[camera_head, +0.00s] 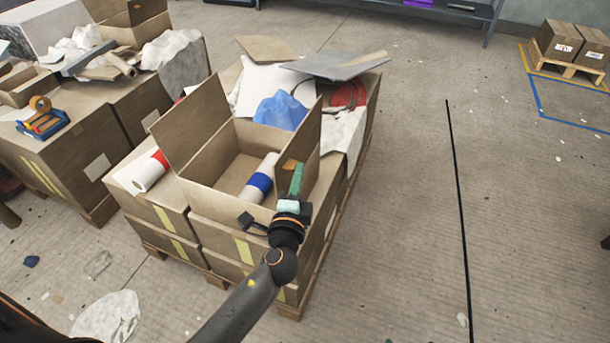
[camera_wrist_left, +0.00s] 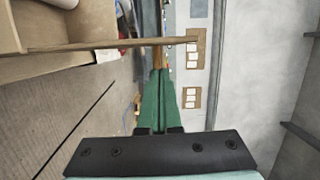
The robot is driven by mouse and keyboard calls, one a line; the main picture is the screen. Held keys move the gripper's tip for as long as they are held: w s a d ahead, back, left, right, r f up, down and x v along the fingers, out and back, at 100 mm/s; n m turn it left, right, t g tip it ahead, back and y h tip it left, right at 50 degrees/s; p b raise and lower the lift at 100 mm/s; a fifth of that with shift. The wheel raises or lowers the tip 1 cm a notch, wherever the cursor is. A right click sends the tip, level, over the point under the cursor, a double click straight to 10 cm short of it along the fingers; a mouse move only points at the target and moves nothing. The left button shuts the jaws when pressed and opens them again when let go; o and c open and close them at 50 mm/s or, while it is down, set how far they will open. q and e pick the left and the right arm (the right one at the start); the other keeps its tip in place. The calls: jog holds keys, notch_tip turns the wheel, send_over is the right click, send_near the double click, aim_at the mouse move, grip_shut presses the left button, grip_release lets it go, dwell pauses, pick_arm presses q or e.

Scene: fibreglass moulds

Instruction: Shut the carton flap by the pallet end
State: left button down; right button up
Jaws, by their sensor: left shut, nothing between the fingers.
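The open carton (camera_head: 235,150) stands on the stack at the near end of the pallet (camera_head: 288,310). Its left flap (camera_head: 194,118) stands up and leans outward. Its right flap (camera_head: 313,127) stands nearly upright. My left gripper (camera_head: 292,166) is shut and empty at the right flap, on its outer side. In the left wrist view the closed green fingers (camera_wrist_left: 158,75) reach to the flap's edge (camera_wrist_left: 100,46); I cannot tell if they touch it. The fingers and wrist hide part of the flap. My right gripper is out of view.
A blue-banded white roll (camera_head: 259,180) lies inside the carton. A red-banded roll (camera_head: 150,172) lies to its left. Cloths, a blue sheet (camera_head: 280,110) and a grey panel (camera_head: 337,66) lie behind.

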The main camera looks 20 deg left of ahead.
aim_at(274, 173)
pick_arm(q)
jog(key=a+n+p, duration=0.2)
jog(key=a, duration=0.1)
jog(key=a+r+n+g+p, duration=0.1)
jog(key=a+n, duration=0.1)
jog(key=shift+a+r+h, duration=0.1)
jog(key=shift+h, duration=0.2)
jog(key=a+f+n+g+h+p, duration=0.1)
jog(key=a+f+n+h+p, duration=0.2)
jog(key=a+f+n, duration=0.6)
jog(key=shift+w+a+n+h+p, duration=0.35)
jog(key=shift+a+n+p, duration=0.3)
jog(key=shift+a+n, duration=0.4)
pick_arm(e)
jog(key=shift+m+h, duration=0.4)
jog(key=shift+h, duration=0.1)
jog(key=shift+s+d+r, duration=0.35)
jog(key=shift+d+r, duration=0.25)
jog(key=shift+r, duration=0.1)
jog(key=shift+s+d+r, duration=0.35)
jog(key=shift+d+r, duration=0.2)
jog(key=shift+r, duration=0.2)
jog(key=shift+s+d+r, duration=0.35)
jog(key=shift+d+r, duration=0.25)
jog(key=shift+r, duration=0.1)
pick_arm(q)
jog(key=shift+s+a, duration=0.1)
jog(key=shift+a, duration=0.05)
